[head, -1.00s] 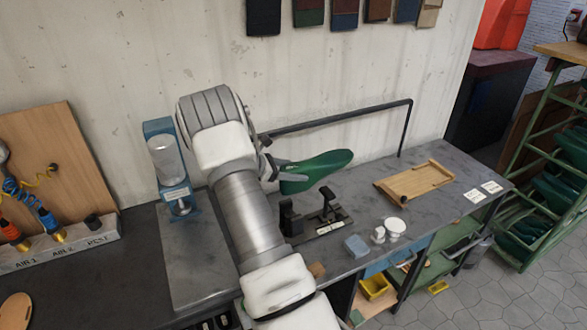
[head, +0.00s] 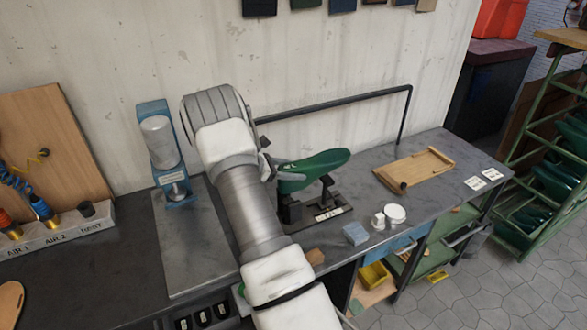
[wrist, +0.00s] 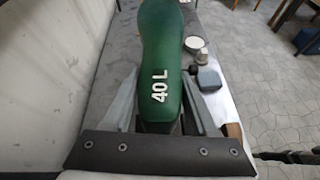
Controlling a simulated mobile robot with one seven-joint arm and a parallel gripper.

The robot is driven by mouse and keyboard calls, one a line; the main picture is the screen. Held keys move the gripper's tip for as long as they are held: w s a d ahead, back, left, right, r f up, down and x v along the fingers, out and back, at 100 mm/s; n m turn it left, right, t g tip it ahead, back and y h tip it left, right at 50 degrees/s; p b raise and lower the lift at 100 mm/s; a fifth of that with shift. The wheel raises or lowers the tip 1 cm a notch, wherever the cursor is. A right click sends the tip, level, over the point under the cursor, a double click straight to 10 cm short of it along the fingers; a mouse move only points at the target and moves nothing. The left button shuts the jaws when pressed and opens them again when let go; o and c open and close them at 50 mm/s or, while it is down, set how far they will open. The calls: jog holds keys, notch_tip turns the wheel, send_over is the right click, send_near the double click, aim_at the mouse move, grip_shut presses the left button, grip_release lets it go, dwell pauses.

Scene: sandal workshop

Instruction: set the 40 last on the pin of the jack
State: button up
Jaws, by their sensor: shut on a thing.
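The green last (head: 318,164), marked "40 L" in the wrist view (wrist: 160,85), is held roughly level above the bench. My gripper (head: 275,172) is shut on its left end; in the wrist view the fingers flank the lettered end. The black jack (head: 327,197) stands on the bench under the last, with a shorter block at left and a taller post with a crosspiece at right. The last hangs low over the jack. The pin is not clearly visible, and I cannot tell whether the last touches the jack.
A wooden tray (head: 415,170) lies to the right on the bench. A blue-grey block (head: 355,234) and a white round pot (head: 395,214) stand near the front edge. A black pipe rail (head: 340,102) runs behind. A blue device (head: 155,145) stands at left.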

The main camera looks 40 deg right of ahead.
aim_at(292, 183)
jog(key=shift+s+a+f+b, duration=0.1)
jog(key=shift+f+b, duration=1)
jog(key=shift+f, duration=0.7)
grip_shut()
jog(key=shift+a+f, duration=0.1)
jog(key=shift+f, duration=0.35)
jog(key=shift+w+r+p, duration=0.2)
jog(key=shift+r+p, duration=0.1)
jog(key=shift+r, duration=0.55)
jog(key=shift+s+d+r+p, duration=0.15)
jog(key=shift+r+p, duration=0.4)
jog(key=shift+r, duration=0.45)
jog(key=shift+w+d+r+p, duration=0.1)
jog(key=shift+r+p, duration=0.4)
jog(key=shift+r, duration=0.5)
jog(key=shift+s, duration=0.15)
